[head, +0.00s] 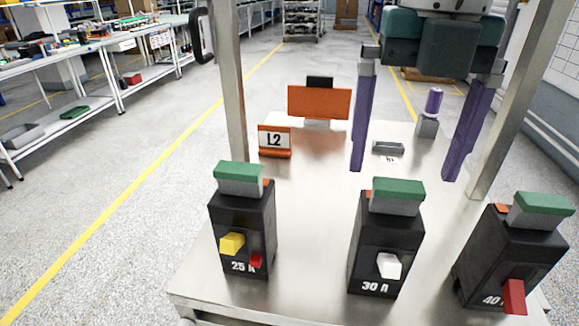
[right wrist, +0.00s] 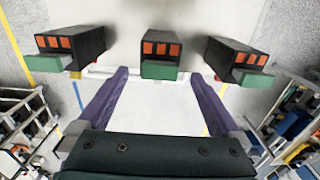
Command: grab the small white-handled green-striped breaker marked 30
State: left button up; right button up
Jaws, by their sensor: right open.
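The breaker marked 30 A (head: 385,245) stands upright on the metal table, a black body with a green top band and a white handle (head: 389,265). It is the middle of three breakers. In the right wrist view it is the middle black block (right wrist: 162,50), its white handle hidden. My right gripper (head: 402,173) is open and empty, with purple fingers pointing down, above and beyond the breaker in the head view. In the right wrist view the fingers (right wrist: 168,74) lie to either side of it, apart from it. My left gripper is not in view.
The 25 A breaker (head: 243,228) with a yellow handle stands left, the 40 A breaker (head: 513,245) with a red handle right. Behind are an L2 sign (head: 275,140), an orange plate (head: 319,102) and a purple cylinder (head: 434,101). Metal posts (head: 228,90) rise on both sides.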

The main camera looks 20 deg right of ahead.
aim_at(402, 183)
notch_tip(402, 183, down, 3)
jog(key=shift+s+d+p, duration=0.1)
jog(key=shift+p, duration=0.2)
notch_tip(402, 183, down, 5)
jog(key=shift+p, duration=0.7)
jog(key=c, duration=0.7)
jog(key=shift+r, duration=0.1)
grip_shut()
